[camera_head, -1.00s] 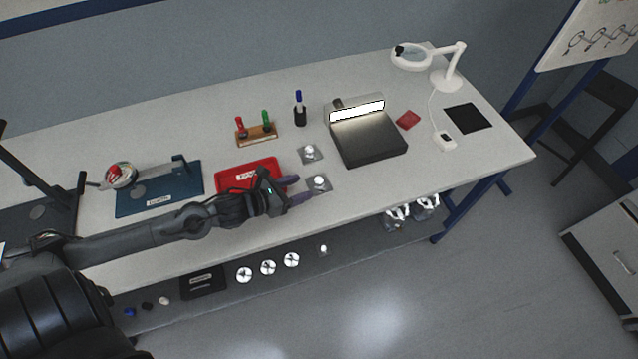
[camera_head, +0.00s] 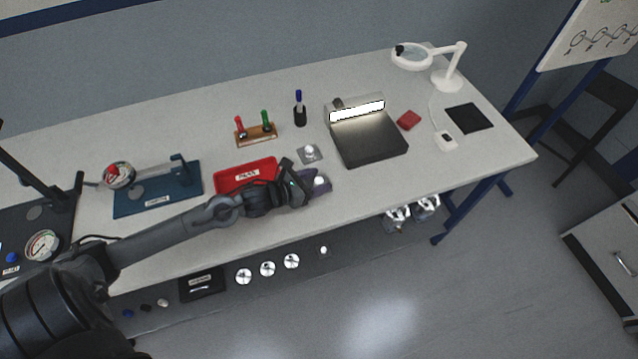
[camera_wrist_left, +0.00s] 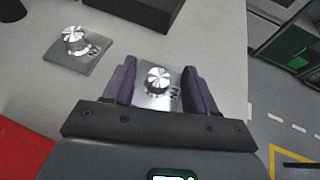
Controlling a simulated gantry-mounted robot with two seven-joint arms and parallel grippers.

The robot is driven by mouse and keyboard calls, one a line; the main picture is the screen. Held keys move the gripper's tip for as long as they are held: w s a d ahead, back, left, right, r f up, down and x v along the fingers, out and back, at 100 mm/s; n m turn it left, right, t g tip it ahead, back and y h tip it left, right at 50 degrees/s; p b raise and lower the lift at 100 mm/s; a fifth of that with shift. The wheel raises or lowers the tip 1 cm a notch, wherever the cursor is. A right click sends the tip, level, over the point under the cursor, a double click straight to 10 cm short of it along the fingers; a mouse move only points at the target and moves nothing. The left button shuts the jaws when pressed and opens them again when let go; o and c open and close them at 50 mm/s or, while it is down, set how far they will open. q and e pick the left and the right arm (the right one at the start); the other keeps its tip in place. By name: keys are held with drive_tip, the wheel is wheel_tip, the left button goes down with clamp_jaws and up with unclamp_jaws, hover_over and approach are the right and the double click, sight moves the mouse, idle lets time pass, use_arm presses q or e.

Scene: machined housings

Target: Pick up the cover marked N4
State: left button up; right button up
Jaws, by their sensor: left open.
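Two square metal covers with round silver knobs are on the bench. One cover (camera_head: 320,182) lies between the fingers of my left gripper (camera_head: 314,183). In the left wrist view its knob (camera_wrist_left: 159,80) stands between the two purple fingers (camera_wrist_left: 160,85), with a gap on each side. Its plate is partly hidden by the gripper, and its mark is only partly visible. The other cover (camera_head: 309,153) lies farther back; in the left wrist view it sits at the upper left (camera_wrist_left: 75,47), its mark hard to read. My left gripper is open. My right gripper is not seen.
A red tray (camera_head: 247,176) lies just left of the gripper. A black plate with a lit lamp (camera_head: 368,138) stands to the right. A marker stand (camera_head: 256,134) and a blue fixture (camera_head: 158,193) are also on the bench. The bench front edge is close.

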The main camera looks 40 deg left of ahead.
use_arm(q)
clamp_jaws()
idle(0.3)
drive_tip(key=shift+r, duration=0.1)
